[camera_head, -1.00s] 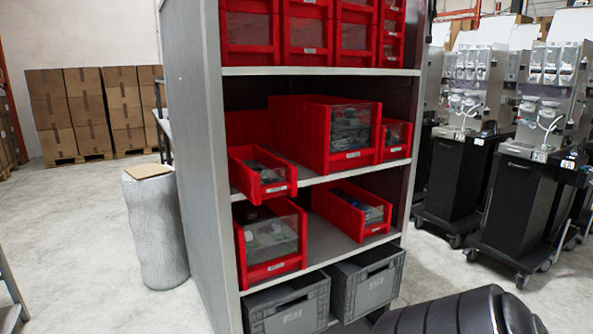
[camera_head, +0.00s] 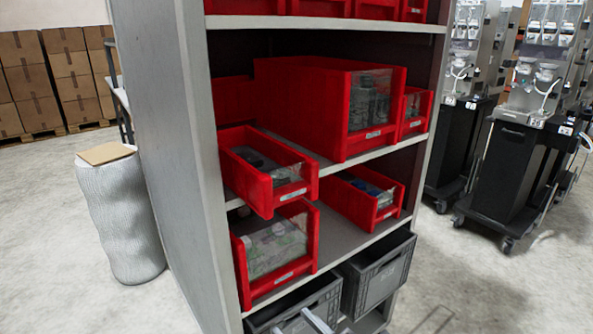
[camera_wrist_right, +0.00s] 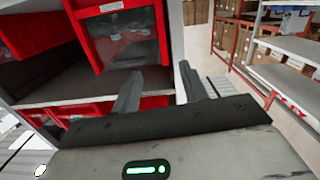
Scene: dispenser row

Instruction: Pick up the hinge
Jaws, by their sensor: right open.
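I cannot make out a hinge for certain; small dark parts lie in the open red bins, too small to tell apart. The upper left bin (camera_head: 263,190) sticks out over the middle shelf's front edge. A lower right bin (camera_head: 378,208) holds dark and bluish items. A lower left bin (camera_head: 240,262) holds pale packets behind a clear front. My right gripper (camera_wrist_right: 160,88) is open and empty in the right wrist view, its two fingers apart in front of the shelf. In the head view only a little of it shows at the bottom edge. My left gripper is out of view.
A grey shelf unit (camera_head: 165,120) holds the bins. A big red bin (camera_head: 300,105) stands on the middle shelf; grey crates (camera_head: 385,272) stick out at the bottom. A white pillar-like bin (camera_head: 122,215) stands left. Dispenser machines (camera_head: 500,180) stand right, with free floor between.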

